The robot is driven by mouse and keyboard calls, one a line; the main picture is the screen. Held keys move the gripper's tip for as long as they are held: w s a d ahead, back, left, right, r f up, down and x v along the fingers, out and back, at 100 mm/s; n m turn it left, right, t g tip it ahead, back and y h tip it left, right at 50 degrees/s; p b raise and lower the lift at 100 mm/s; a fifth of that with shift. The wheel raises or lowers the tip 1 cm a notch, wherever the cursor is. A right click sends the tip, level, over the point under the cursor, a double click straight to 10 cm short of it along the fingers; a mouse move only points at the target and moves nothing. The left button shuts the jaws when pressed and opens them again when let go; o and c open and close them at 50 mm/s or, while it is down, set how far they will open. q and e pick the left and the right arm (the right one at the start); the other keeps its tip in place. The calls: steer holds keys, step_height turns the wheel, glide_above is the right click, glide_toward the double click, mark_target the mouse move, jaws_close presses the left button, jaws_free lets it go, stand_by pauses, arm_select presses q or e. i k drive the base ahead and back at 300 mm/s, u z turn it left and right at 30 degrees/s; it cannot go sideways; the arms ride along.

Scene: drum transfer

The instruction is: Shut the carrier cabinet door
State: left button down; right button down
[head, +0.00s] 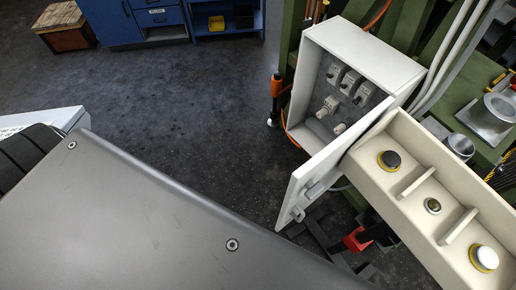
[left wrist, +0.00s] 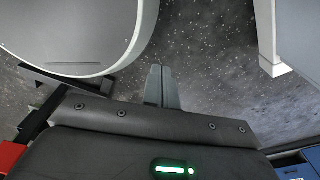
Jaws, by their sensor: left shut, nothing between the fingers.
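The carrier cabinet (head: 365,42) is a pale grey box at the upper right of the head view. Its front is open and shows switches and fittings inside. Its door (head: 299,194) stands open, swung out toward the lower left, with a latch on its face. My left gripper (left wrist: 162,72) shows in the left wrist view with its fingers together and nothing between them. The head view does not clearly show that gripper. Dark floor lies behind the fingers, and no contact with the door shows. My right gripper is in neither view.
A cream button panel (head: 409,183) stands close to the cabinet's right side. A red block (head: 356,240) with dark bars is below the door. Green framework with metal cups is at right. A blue cabinet (head: 155,20) and wooden crate (head: 66,28) stand far back.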

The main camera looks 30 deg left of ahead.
mark_target(324, 167)
steer(key=u, duration=1.25)
steer(key=k, duration=0.7)
steer(key=z, duration=1.15)
